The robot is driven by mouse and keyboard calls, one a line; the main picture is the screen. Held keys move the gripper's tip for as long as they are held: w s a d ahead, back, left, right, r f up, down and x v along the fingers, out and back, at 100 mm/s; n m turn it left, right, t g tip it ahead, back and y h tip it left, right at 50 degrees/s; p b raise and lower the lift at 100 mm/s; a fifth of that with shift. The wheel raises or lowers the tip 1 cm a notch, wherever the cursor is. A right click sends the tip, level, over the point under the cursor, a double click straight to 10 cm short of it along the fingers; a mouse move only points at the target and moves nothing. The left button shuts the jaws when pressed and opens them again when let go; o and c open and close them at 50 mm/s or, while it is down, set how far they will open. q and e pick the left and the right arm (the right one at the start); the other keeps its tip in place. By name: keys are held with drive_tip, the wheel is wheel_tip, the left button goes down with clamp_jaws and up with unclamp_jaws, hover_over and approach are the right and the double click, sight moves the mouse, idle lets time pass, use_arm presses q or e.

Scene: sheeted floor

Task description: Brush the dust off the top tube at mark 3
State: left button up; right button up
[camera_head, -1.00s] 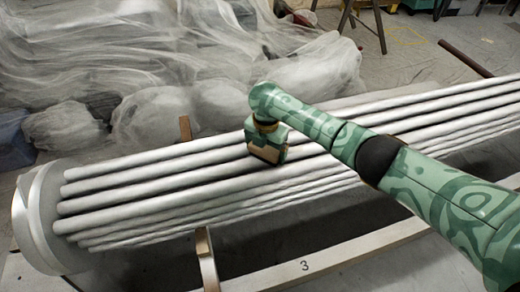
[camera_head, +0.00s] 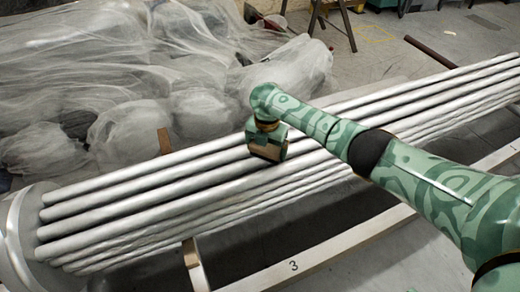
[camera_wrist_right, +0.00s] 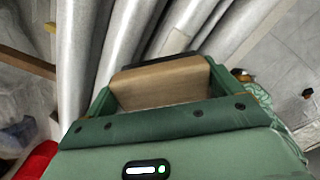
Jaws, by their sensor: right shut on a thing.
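A bundle of long pale grey tubes (camera_head: 150,192) runs from lower left to upper right in the head view. The top tube (camera_head: 110,183) is along its far upper side. The mark 3 (camera_head: 294,265) is on the pale rail in front of the bundle. My right gripper (camera_head: 267,150) is over the upper tubes, left of the middle of the bundle's length. It is shut on a tan wooden block, seemingly the brush (camera_wrist_right: 160,86), in the right wrist view. Its bristles are hidden, and I cannot tell whether it touches a tube. My left gripper is not in view.
A round end plate (camera_head: 20,240) closes the bundle at left. The pale rail (camera_head: 345,243) runs along the front.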

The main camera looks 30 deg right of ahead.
drive_tip(key=shift+s+d, duration=0.2)
drive_tip(key=shift+d, duration=2.6)
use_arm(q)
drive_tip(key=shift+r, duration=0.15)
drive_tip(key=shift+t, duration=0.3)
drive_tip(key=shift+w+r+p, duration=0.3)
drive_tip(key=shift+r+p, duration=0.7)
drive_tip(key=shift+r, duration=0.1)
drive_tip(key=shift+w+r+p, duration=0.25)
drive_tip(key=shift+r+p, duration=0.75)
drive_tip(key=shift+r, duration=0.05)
use_arm(e)
drive_tip(key=shift+r, duration=3.05)
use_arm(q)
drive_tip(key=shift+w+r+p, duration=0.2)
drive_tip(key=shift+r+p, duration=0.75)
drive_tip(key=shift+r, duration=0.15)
use_arm(e)
wheel_tip(320, 180, up, 3)
